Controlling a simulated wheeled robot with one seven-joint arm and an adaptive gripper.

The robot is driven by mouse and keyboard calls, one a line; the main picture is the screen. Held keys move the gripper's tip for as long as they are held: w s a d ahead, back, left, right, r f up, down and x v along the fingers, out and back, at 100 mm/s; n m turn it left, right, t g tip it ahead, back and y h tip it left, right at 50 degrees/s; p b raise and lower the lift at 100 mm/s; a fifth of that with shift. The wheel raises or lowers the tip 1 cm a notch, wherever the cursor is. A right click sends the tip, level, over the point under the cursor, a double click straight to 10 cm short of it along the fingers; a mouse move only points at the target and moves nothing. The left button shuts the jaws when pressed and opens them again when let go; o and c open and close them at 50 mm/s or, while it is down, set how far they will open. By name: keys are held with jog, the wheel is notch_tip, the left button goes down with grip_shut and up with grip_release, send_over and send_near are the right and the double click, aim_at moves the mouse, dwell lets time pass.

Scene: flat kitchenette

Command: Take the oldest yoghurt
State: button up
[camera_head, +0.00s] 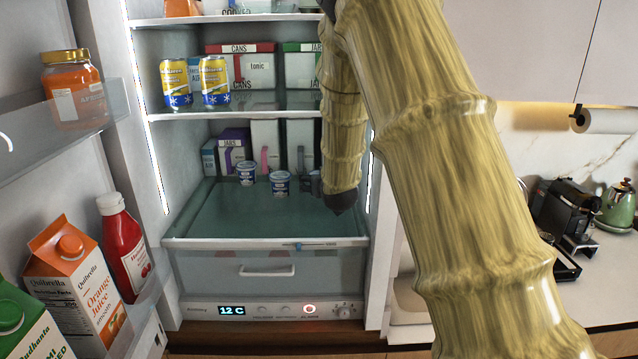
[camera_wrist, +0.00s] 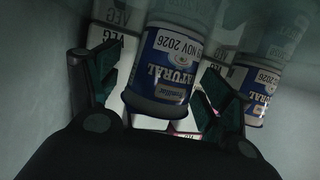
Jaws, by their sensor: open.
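Two small white-and-blue yoghurt cups stand on the fridge's lowest glass shelf in the head view, a left cup (camera_head: 246,173) and a middle cup (camera_head: 280,184). A small dark shape beside my arm, right of them, is too hidden to identify. In the wrist view my gripper (camera_wrist: 157,82) is open, its fingers on either side of a yoghurt cup (camera_wrist: 168,68) labelled "NATURAL", with a date ending "NOV 2026", its first digits unclear. Contact with the fingers cannot be told. Another cup (camera_wrist: 259,88) stands to the right, its date ending "2026".
The fridge is open, with cartons behind the cups and two yellow cans (camera_head: 214,80) on the shelf above. Door racks at left hold a jar (camera_head: 73,85), a red bottle (camera_head: 123,240) and an orange juice carton (camera_head: 75,285). The shelf's front (camera_head: 255,225) is clear.

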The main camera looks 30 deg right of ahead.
jog(key=c, duration=1)
jog(key=shift+c, duration=0.4)
jog(key=shift+r, duration=0.15)
